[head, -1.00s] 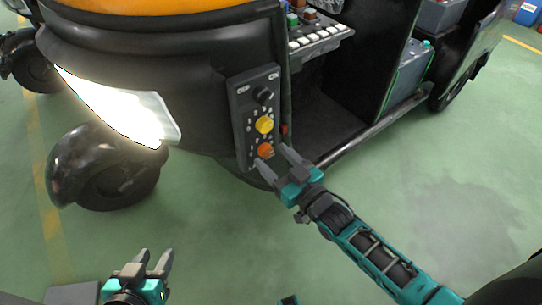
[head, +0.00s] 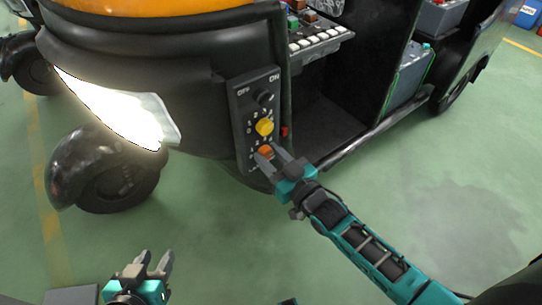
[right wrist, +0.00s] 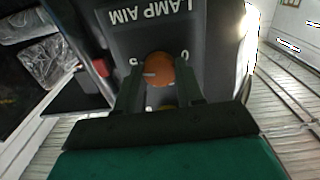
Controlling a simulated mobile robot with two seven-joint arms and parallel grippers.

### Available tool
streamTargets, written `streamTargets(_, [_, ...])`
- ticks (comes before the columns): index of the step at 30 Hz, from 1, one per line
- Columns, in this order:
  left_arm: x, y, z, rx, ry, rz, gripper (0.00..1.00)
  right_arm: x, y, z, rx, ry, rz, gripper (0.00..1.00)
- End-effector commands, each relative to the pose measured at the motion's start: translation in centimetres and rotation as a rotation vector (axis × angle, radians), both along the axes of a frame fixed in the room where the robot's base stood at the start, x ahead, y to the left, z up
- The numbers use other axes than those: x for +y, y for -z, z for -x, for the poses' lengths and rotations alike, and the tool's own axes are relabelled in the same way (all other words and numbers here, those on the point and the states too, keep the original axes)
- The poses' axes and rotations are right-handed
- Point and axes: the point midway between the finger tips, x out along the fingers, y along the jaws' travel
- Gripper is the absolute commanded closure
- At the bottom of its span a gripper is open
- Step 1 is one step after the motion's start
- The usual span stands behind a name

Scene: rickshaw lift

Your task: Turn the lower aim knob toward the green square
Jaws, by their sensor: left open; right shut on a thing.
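The lower aim knob (head: 265,152) is orange and sits at the bottom of a black panel (head: 241,112) on the vehicle's front. My right gripper (head: 268,154) has its two fingers on either side of this knob and is shut on it. In the right wrist view the orange knob (right wrist: 158,68) shows between the dark fingers, beside the printed words "LAMP AIM". I cannot make out a green square on the panel. My left gripper (head: 154,258) is open and empty, low at the left, away from the panel.
A yellow knob (head: 264,127) and a black knob (head: 264,98) sit above the orange one. A lit headlamp (head: 120,108) is left of the panel. A white-button console (head: 318,38) is up right.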

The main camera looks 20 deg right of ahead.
Motion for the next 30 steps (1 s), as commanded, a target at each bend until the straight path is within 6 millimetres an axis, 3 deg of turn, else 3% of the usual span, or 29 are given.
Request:
streamTargets(3, [0.0, 0.1, 0.1, 0.002, 0.0, -0.001, 0.57, 0.0, 0.0, 0.0, 0.0, 0.0, 0.0, 0.93])
streamTargets(14, [0.2, -0.3, 0.1, 0.002, 0.005, -0.007, 0.57, 0.0, -0.1, 0.0, -0.024, 0.0, 0.065, 0.93])
streamTargets(30, [0.3, -1.7, 0.1, -0.004, 0.005, -0.012, 0.57, 0.2, 0.0, 0.1, -0.176, 0.0, 0.486, 0.93])
